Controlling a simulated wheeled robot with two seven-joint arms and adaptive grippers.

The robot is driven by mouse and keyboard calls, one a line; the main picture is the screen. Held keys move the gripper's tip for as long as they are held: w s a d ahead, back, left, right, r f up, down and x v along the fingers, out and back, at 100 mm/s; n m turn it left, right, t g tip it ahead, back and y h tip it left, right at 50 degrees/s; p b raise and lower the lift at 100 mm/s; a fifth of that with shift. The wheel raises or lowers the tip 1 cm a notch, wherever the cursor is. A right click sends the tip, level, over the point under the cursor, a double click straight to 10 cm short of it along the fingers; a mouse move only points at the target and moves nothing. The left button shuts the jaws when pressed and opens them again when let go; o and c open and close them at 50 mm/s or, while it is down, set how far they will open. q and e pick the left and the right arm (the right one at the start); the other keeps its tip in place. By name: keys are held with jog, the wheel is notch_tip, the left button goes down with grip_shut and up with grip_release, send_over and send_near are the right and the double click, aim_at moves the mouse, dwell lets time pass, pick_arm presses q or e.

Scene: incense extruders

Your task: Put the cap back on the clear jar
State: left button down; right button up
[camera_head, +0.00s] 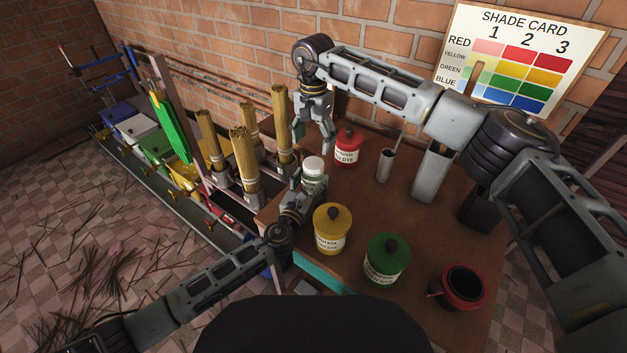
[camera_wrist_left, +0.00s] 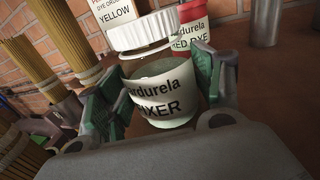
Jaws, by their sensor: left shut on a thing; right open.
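The clear jar (camera_head: 313,184) has a white label reading FIXER, which shows in the left wrist view (camera_wrist_left: 165,95). My left gripper (camera_head: 308,190) is shut around the jar's body, with a green-padded finger on each side in the left wrist view (camera_wrist_left: 165,88). The white ribbed cap (camera_head: 313,164) is on top at the jar's mouth, and shows in the left wrist view (camera_wrist_left: 140,33). I cannot tell whether it is fully seated. My right gripper (camera_head: 314,141) is open, just above the cap, fingers pointing down and apparently clear of it.
A red dye jar (camera_head: 347,148) stands behind right of the clear jar. Yellow (camera_head: 331,232) and green (camera_head: 386,262) dye jars stand in front right. A metal cup (camera_head: 385,165) and an open red pot (camera_head: 464,287) are further right. Incense bundles (camera_head: 245,160) stand close left.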

aim_at(313, 163)
jog(key=n, duration=0.3)
jog(key=shift+n, duration=0.4)
jog(key=n, duration=0.4)
dwell(0.4)
jog(key=shift+f, duration=4)
jog(key=c, duration=1.1)
jog(key=shift+o, duration=0.2)
